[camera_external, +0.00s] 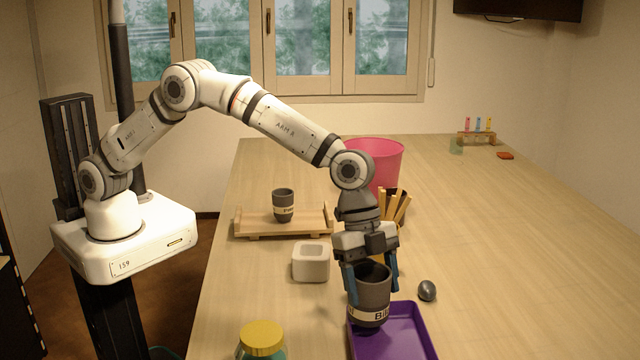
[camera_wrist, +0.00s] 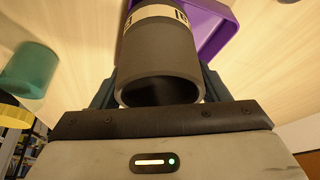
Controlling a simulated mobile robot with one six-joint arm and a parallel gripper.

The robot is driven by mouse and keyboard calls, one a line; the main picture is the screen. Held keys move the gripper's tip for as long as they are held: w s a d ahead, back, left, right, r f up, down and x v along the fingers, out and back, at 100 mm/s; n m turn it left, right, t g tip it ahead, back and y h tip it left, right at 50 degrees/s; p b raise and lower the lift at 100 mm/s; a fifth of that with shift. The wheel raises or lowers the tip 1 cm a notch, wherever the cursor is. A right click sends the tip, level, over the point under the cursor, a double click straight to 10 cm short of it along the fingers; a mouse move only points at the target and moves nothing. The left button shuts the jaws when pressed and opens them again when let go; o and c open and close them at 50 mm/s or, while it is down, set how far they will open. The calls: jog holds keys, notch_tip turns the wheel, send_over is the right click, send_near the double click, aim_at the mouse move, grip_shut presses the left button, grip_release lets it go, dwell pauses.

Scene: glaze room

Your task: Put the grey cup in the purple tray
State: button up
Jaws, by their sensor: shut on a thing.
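A dark grey cup (camera_external: 373,292) with a cream lettered band is held upright in my gripper (camera_external: 371,280). The blue fingers are shut on its two sides. In the wrist view the cup (camera_wrist: 158,62) shows its open, empty-looking mouth between the fingers (camera_wrist: 158,92). The purple tray (camera_external: 415,325) lies at the table's front, partly cut off by the picture edge. The cup's bottom is over the tray's back left part; I cannot tell whether it touches. The tray (camera_wrist: 215,25) also shows beyond the cup in the wrist view. A second, smaller dark grey cup (camera_external: 284,204) stands on a wooden board.
The wooden board (camera_external: 250,222) and a white square pot (camera_external: 311,262) stand to the left. A yellow-lidded jar (camera_external: 262,340) is front left. A dark egg-shaped thing (camera_external: 427,291) lies right of the cup. A pink bucket (camera_external: 385,160) stands behind my gripper. The table's right is mostly clear.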

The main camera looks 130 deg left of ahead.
jog(key=o, duration=1.1)
jog(key=shift+r+p, duration=0.45)
jog(key=shift+p, duration=0.05)
jog(key=b+v, duration=0.2)
jog(key=v, duration=0.8)
jog(key=shift+s+a+r+b, duration=0.1)
jog(key=shift+s+r+b, duration=0.15)
jog(key=shift+b, duration=0.15)
jog(key=s+d+r+n, duration=0.1)
jog(key=s+d+r, duration=0.35)
jog(key=s, duration=0.55)
jog(key=s+d+r+n, duration=0.1)
jog(key=s+d+r, duration=0.2)
jog(key=s+d, duration=0.5)
jog(key=s+d+f, duration=0.1)
jog(key=s+f, duration=0.1)
jog(key=s, duration=0.6)
jog(key=s+d+f+n+y, duration=0.1)
jog(key=s+f, duration=0.1)
jog(key=s, duration=0.7)
jog(key=s+d+f+n, duration=0.1)
jog(key=s+f, duration=0.1)
jog(key=s, duration=0.7)
jog(key=shift+s+d+f+g+y, duration=0.2)
jog(key=shift+s+f+g+y, duration=0.1)
jog(key=shift+y, duration=0.1)
